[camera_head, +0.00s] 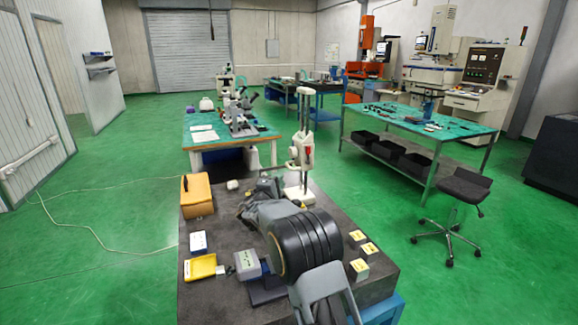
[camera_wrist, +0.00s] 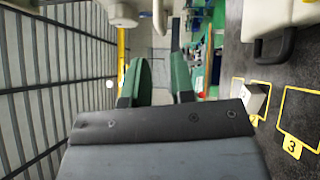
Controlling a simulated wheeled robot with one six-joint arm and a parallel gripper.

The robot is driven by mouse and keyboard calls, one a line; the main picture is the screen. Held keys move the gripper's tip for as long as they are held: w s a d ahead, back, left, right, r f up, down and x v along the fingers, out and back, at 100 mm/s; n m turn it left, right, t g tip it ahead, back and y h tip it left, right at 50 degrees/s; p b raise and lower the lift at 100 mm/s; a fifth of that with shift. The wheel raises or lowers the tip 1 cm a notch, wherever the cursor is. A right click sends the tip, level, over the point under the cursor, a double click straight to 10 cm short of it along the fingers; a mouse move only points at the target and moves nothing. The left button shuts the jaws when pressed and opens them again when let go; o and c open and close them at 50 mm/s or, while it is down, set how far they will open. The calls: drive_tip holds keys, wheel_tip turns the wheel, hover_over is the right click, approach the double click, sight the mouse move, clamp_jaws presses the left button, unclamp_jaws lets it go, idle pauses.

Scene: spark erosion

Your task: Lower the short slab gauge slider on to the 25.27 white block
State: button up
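In the wrist view a white part of the gauge (camera_wrist: 122,12) is cut by the top edge. A small pale block (camera_wrist: 256,97) stands by a yellow-outlined square near the gauge's white base (camera_wrist: 284,18). A white block (camera_head: 232,184) also shows in the head view. No 25.27 marking is readable. My gripper (camera_wrist: 158,76) is open and empty, its green-padded fingers apart, short of the gauge.
The dark bench (camera_head: 226,300) carries an orange case (camera_head: 197,194), a yellow tray (camera_head: 202,267), a grey box (camera_head: 247,264) and yellow-topped blocks (camera_head: 369,248) at the right. My arm hides its middle. A stool (camera_head: 465,188) stands on the clear green floor.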

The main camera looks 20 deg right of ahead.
sight(289, 166)
drive_tip(key=p+x, duration=0.2)
drive_tip(key=x, duration=0.7)
drive_tip(key=shift+d+p, duration=0.15)
drive_tip(key=shift+p, duration=0.2)
clamp_jaws()
